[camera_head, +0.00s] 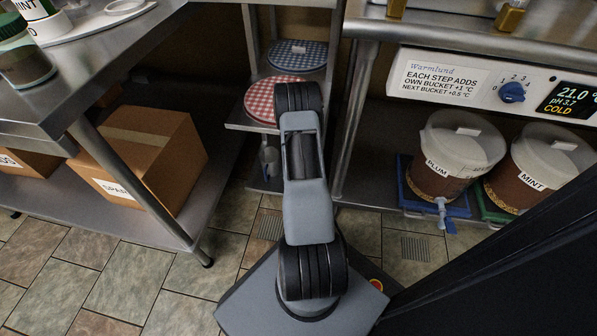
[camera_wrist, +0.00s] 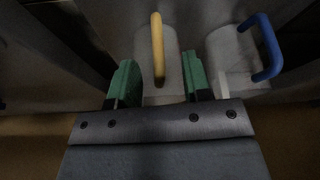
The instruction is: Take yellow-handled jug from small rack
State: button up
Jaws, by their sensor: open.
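In the wrist view, the yellow-handled jug (camera_wrist: 158,45) is pale grey with an upright yellow handle. My gripper (camera_wrist: 160,76) has two green fingers, open, one on each side of the handle. The handle lies between them in the picture; I see no contact and cannot tell the depth gap. A pale jug with a blue handle (camera_wrist: 270,48) stands to its right. In the head view, my arm reaches to the small rack (camera_head: 241,124) and hides my gripper and the yellow-handled jug.
The rack holds a blue checkered lid (camera_head: 297,55) and a red checkered lid (camera_head: 262,98). A metal table (camera_head: 120,60) with a cardboard box (camera_head: 140,157) below stands left. The plum bucket (camera_head: 455,160) and mint bucket (camera_head: 530,172) stand right. Tiled floor is open at front left.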

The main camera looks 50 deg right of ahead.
jog(key=b+x, duration=0.2)
jog(key=x, duration=0.2)
jog(key=shift+f+b, duration=0.35)
jog(key=shift+f, duration=0.05)
jog(key=shift+r, duration=0.1)
grip_shut()
